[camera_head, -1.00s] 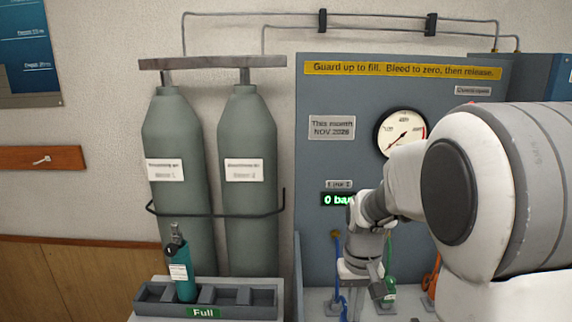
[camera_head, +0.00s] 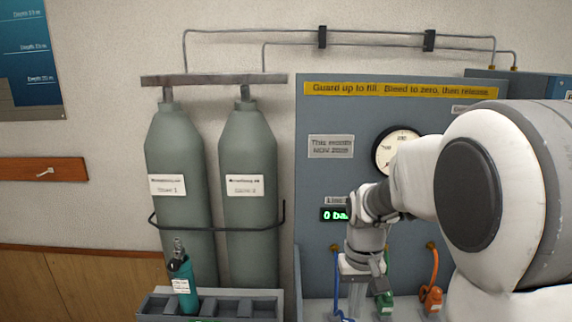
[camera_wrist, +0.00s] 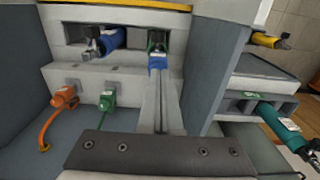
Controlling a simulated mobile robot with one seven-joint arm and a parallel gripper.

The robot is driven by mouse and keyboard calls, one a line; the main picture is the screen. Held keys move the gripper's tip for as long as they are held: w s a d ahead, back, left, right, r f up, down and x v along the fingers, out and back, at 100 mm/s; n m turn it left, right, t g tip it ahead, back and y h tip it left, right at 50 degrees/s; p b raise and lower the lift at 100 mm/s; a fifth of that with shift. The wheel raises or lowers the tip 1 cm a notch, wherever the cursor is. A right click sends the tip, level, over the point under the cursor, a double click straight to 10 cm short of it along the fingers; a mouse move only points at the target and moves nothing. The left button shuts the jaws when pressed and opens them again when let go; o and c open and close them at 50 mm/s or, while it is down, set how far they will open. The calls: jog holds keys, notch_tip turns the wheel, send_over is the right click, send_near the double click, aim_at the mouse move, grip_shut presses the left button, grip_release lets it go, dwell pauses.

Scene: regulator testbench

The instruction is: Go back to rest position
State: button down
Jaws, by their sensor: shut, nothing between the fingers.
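My gripper (camera_wrist: 160,105) shows in the wrist view with its two fingers together and nothing held between them. In the head view my arm reaches in from the right, and my gripper (camera_head: 357,300) points down in front of the grey test panel (camera_head: 322,270). Part of the panel is hidden behind my arm.
A teal cylinder (camera_head: 181,275) stands in the grey rack (camera_head: 235,294). Two tall tanks (camera_head: 180,215) stand behind it. An orange connector (camera_head: 432,299) and a green connector (camera_head: 384,303) are right of my gripper. The gauge (camera_head: 386,153) is partly hidden by my arm.

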jog(key=s+r+t, duration=0.2)
jog(key=s+r, duration=0.4)
jog(key=s, duration=0.3)
jog(key=s+r+t, duration=0.3)
jog(key=s+r, duration=0.2)
jog(key=s, duration=0.3)
jog(key=shift+s+r+t, duration=0.3)
jog(key=shift+s+r, duration=0.05)
jog(key=shift+d, duration=0.15)
dwell(0.3)
